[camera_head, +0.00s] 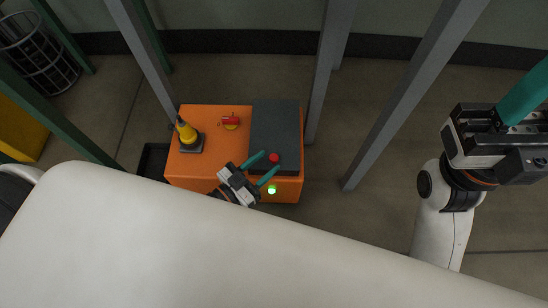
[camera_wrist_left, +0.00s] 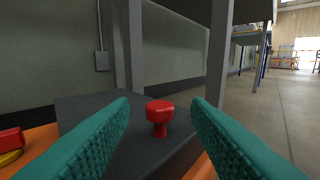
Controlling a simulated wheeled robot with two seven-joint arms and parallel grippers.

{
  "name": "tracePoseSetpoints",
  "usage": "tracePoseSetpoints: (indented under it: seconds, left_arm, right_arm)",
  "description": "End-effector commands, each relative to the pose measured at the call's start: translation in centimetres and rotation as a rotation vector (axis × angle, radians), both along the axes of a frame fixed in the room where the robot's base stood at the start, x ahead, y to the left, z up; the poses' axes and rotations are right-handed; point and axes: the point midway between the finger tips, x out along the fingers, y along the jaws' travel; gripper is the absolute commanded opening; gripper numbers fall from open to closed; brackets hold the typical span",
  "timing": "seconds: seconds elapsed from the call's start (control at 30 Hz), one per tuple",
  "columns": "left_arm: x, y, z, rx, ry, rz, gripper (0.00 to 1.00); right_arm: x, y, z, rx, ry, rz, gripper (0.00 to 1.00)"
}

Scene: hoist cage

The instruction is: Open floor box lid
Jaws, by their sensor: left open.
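The orange floor box (camera_head: 216,150) stands on the floor in the middle of the head view. Its dark grey lid (camera_head: 275,127) lies flat and closed over the right part of the top. A red knob (camera_head: 274,157) stands up near the lid's front edge. In the left wrist view, the red knob (camera_wrist_left: 159,113) is between and just beyond the fingertips, on the grey lid (camera_wrist_left: 85,104). My left gripper (camera_head: 265,167) is open around the line to the knob, apparently not touching it. My right gripper (camera_head: 528,100) is at the right edge, its fingertips out of frame.
On the box's orange top are a yellow-black cone-like object (camera_head: 186,131) and a red switch on a yellow base (camera_head: 231,121). A green light (camera_head: 271,189) glows on the box front. Grey posts (camera_head: 325,75) rise close behind and beside the box. Floor is clear to the right.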

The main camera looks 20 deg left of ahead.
Motion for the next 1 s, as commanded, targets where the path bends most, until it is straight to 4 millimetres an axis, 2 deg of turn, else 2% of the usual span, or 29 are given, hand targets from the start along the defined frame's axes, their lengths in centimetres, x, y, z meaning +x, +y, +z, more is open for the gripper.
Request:
tracePoseSetpoints:
  seconds: [0.1, 0.23, 0.6, 0.67, 0.87, 1.0]
  left_arm:
    - [1.7, -1.0, -0.2, -0.001, -0.002, -0.001, 0.44]
    - [2.8, -1.6, -0.1, -0.001, 0.000, 0.000, 0.44]
    - [3.3, -1.8, 0.0, 0.001, 0.002, 0.000, 0.44]
    - [3.3, -1.8, 0.0, 0.001, 0.002, 0.000, 0.35]
    - [3.2, -1.8, 0.0, 0.001, 0.002, 0.000, 0.03]
    - [3.2, -1.8, 0.0, 0.001, 0.002, 0.000, 0.00]
  right_arm:
    - [-0.1, 0.0, 0.1, -0.001, -0.024, -0.001, 0.36]
    - [-0.1, 0.1, 0.4, -0.003, -0.036, -0.003, 0.36]
    - [-0.1, 0.1, 0.7, -0.004, -0.042, -0.002, 0.36]
    - [-0.1, 0.1, 0.7, -0.004, -0.042, -0.002, 0.36]
    - [-0.1, 0.1, 0.7, -0.005, -0.043, -0.002, 0.36]
    - [-0.1, 0.1, 0.7, -0.005, -0.043, -0.002, 0.36]
